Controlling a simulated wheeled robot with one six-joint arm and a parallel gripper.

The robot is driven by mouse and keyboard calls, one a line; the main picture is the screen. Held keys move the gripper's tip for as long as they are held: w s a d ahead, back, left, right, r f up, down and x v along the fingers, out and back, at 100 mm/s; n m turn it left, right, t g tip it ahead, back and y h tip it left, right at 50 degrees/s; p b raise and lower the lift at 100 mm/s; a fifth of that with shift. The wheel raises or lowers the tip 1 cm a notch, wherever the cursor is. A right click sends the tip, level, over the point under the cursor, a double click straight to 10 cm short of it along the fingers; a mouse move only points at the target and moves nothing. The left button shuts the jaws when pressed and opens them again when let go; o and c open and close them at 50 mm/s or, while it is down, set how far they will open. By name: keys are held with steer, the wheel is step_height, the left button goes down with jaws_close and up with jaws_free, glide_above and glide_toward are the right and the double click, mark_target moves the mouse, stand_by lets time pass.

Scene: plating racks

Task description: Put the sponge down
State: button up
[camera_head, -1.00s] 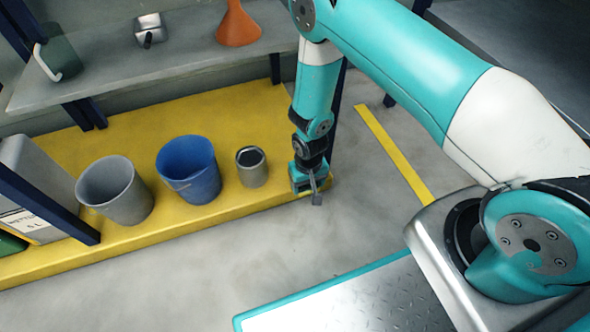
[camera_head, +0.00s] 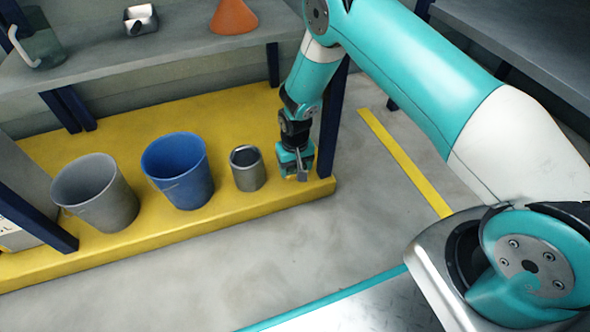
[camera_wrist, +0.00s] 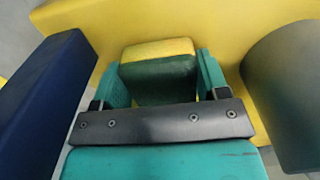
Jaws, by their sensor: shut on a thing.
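The sponge (camera_wrist: 158,74) is a block with a yellow layer and a dark green layer. In the wrist view it sits between the two teal fingers of my gripper (camera_wrist: 160,88), which is shut on it. In the head view my gripper (camera_head: 298,176) hangs low over the right end of the yellow platform (camera_head: 230,213), just right of the metal can. The sponge is hard to make out there. I cannot tell whether it touches the platform.
On the platform stand a grey bucket (camera_head: 97,195), a blue bucket (camera_head: 180,172) and a metal can (camera_head: 247,168). A dark blue post (camera_head: 333,120) rises close right of my gripper. A grey shelf (camera_head: 180,55) above bears an orange funnel (camera_head: 233,18).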

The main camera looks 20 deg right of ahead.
steer(key=o, duration=0.8)
